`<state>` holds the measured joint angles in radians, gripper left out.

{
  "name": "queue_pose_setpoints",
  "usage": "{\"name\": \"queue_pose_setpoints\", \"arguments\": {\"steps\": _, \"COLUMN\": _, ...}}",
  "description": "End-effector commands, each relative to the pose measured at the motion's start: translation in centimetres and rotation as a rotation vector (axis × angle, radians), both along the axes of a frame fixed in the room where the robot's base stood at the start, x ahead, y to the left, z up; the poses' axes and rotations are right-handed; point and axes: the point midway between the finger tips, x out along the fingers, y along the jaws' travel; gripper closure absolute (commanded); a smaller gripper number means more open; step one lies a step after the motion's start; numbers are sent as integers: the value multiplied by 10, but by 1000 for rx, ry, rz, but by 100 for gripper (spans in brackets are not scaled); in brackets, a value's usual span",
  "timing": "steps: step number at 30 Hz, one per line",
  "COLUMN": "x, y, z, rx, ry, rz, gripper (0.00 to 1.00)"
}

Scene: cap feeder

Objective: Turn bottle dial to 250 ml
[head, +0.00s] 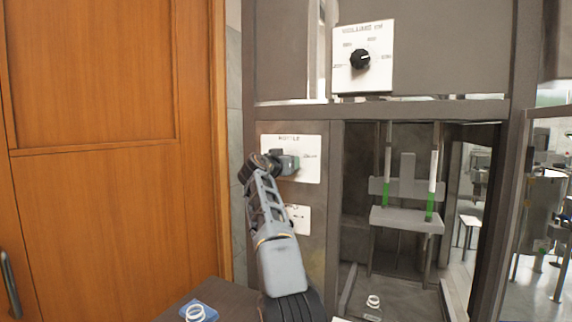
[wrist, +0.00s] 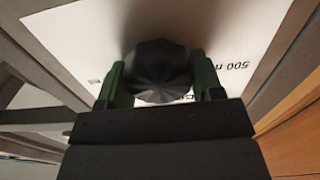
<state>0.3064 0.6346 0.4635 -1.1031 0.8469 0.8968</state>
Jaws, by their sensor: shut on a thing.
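The bottle dial is a black ribbed knob (wrist: 158,72) on a white plate (wrist: 240,35) in the wrist view. The plate carries printed marks, one reading "500" beside the knob at the right; the other print is partly covered. My gripper (wrist: 160,85) has its two green-sided fingers on either side of the knob and is shut on it. In the head view, my gripper (head: 285,162) is at the labelled white plate (head: 309,146) on the machine's left post and hides the knob there. The dial's pointer setting cannot be read.
A second dial (head: 360,59) on a white volume plate (head: 383,80) sits higher on the machine. A grey stand (head: 407,219) with green-marked tubes is in the bay at right. A brown wooden door (head: 110,220) is at left. White-ringed bottle tops (head: 196,313) show low down.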

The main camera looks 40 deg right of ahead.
Motion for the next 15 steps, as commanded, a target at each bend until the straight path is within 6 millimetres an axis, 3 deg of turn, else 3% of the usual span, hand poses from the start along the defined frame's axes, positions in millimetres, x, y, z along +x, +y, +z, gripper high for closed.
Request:
{"name": "queue_pose_setpoints", "arguments": {"steps": 14, "x": 1, "y": 0, "z": -2, "rx": 11, "ry": -11, "rz": 1, "gripper": 63}}
{"name": "queue_pose_setpoints", "arguments": {"steps": 15, "x": 1, "y": 0, "z": -2, "rx": 12, "ry": -10, "rz": 1, "gripper": 38}}
